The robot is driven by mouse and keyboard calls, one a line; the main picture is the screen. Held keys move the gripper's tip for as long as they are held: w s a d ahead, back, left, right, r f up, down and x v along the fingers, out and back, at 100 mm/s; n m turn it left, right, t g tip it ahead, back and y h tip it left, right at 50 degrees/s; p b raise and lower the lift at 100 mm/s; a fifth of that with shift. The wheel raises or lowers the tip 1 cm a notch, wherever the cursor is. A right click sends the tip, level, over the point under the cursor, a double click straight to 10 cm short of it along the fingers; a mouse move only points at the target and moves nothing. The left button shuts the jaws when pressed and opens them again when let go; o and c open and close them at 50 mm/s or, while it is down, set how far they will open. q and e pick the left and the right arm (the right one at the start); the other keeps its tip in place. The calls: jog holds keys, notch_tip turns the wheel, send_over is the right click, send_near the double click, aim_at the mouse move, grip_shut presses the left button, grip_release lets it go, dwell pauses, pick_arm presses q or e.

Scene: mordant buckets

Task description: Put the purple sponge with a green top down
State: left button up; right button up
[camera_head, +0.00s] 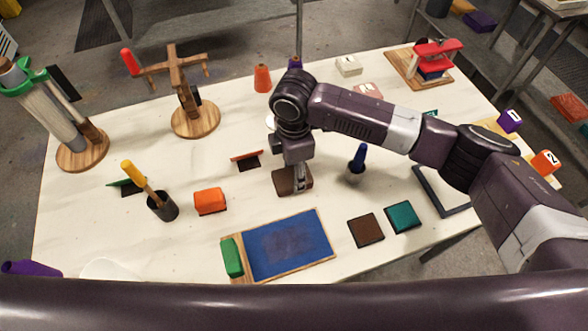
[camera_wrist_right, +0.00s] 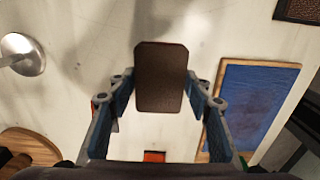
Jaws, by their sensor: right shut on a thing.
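My right gripper (camera_head: 293,165) points down over the middle of the white table. It is shut on a dark brown block (camera_head: 284,183), low over the tabletop; I cannot tell whether the block touches it. The block (camera_wrist_right: 162,78) also shows between the fingers of the right gripper (camera_wrist_right: 162,105) in the right wrist view. Its visible face looks plain dark brown; I can make out no purple or green on it. No sponge that is clearly purple with a green top shows. My left gripper is not in view.
A blue board (camera_head: 290,246) with a green block (camera_head: 232,258) lies in front. An orange block (camera_head: 210,201) and a dark cup (camera_head: 162,207) stand left. Brown (camera_head: 366,230) and teal (camera_head: 403,217) pads and a blue-handled tool (camera_head: 359,160) are right. White table (camera_head: 100,235) is bare between them.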

jog(key=shift+f, duration=0.15)
jog(key=o, duration=1)
notch_tip(320, 180, up, 12)
jog(key=b, duration=0.3)
jog(key=shift+r, duration=0.2)
